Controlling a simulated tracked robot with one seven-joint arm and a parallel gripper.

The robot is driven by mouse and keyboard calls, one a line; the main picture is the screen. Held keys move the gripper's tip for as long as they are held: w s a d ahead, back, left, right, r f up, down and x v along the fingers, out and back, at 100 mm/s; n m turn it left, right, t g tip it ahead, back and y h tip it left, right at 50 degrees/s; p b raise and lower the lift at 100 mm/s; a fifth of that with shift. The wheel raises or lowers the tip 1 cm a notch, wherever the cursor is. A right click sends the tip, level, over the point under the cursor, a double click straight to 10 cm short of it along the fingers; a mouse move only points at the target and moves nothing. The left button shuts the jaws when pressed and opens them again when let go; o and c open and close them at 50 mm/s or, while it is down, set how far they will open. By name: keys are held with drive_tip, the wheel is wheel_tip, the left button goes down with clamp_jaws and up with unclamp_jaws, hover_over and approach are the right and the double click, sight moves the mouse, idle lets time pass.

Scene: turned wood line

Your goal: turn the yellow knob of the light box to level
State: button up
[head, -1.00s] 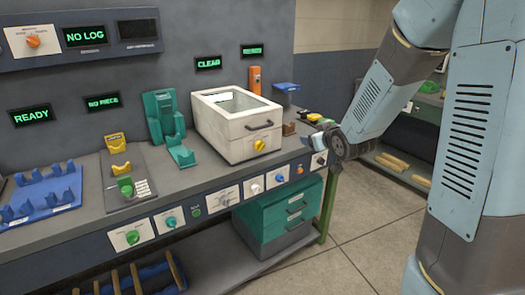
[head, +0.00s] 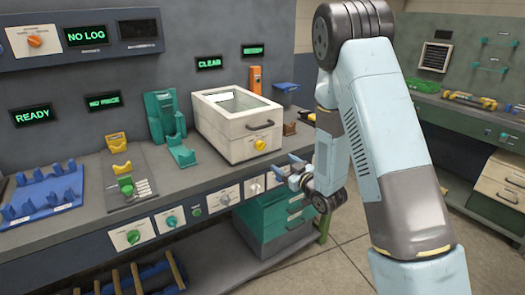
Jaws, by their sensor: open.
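The light box (head: 225,133) is a cream box with a glass top and a dark handle, standing on the bench left of my arm. Its yellow knob (head: 260,144) is on the lower front face, under the handle. The knob's exact angle is too small to read. My gripper (head: 285,165) has blue fingers and is open and empty. It is in front of the bench edge, to the lower right of the yellow knob and apart from it in the picture. My gripper and wrist hide part of the row of knobs on the bench front.
The bench front carries other knobs, including a green one (head: 133,237) and a teal one (head: 171,221). A teal holder (head: 164,118) stands left of the box. An orange unit (head: 255,79) stands behind it. Teal drawers (head: 275,220) are below. Floor is free at right.

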sight(262, 149)
drive_tip(key=x, duration=1.3)
drive_tip(key=shift+w+a, duration=0.15)
drive_tip(key=shift+a, duration=0.05)
drive_tip(key=shift+c, duration=0.4)
drive_tip(key=c, duration=0.9)
drive_tip(key=shift+a, duration=0.25)
drive_tip(key=shift+c, duration=0.2)
drive_tip(key=shift+d, duration=0.15)
